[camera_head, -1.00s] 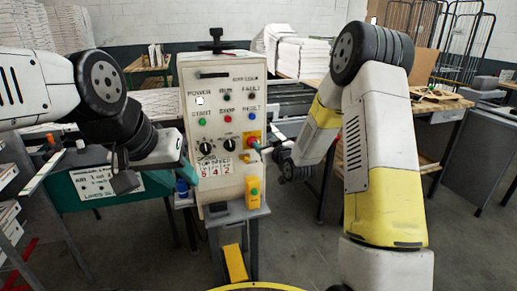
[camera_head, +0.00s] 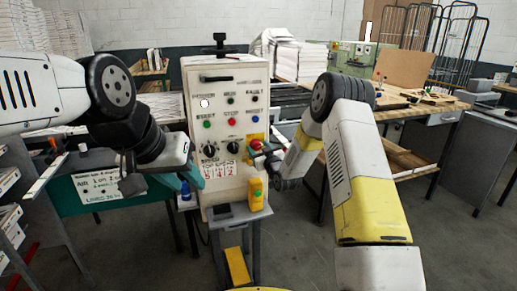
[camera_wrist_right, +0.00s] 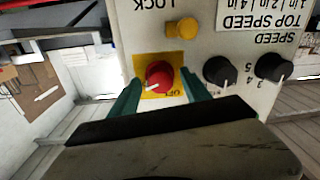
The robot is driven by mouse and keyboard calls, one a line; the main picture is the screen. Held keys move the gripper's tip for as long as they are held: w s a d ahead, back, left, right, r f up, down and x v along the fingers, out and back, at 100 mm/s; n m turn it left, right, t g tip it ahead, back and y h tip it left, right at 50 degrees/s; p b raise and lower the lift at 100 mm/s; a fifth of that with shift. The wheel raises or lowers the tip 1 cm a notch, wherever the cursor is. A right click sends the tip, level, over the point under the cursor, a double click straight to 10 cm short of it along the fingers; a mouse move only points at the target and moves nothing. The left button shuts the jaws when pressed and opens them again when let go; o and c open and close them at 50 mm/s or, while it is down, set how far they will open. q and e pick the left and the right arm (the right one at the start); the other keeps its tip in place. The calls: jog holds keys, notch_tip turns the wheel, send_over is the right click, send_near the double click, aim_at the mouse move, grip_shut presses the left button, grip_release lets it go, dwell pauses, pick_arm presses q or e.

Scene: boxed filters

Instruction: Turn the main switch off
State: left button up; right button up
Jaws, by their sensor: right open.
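The main switch is a red knob (camera_wrist_right: 159,76) on a yellow plate, with a white pointer mark toward the lower left of the upside-down right wrist view. In the head view the red knob (camera_head: 255,144) sits at the right of the control box (camera_head: 228,75). My right gripper (camera_wrist_right: 160,92) is open, one teal finger on each side of the knob. Whether the fingers touch it I cannot tell. The white power lamp (camera_head: 204,103) on the box looks bright. My left gripper (camera_head: 195,178) is at the box's lower left; its finger gap is unclear.
A yellow knob (camera_wrist_right: 182,28) and black dials (camera_wrist_right: 218,70) lie close to the switch. A yellow pendant (camera_head: 255,194) hangs on the box's lower front. A wooden workbench (camera_head: 420,108) stands at the right. A blue bottle (camera_head: 184,190) stands below my left gripper.

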grip_shut()
jog(key=shift+n, duration=0.5)
jog(key=n, duration=0.3)
jog(key=shift+a+n, duration=0.1)
jog(key=shift+n, duration=0.3)
jog(key=n, duration=0.4)
jog(key=shift+g, duration=0.3)
jog(key=n, duration=0.5)
jog(key=shift+h, duration=0.4)
jog(key=shift+n, duration=1.7)
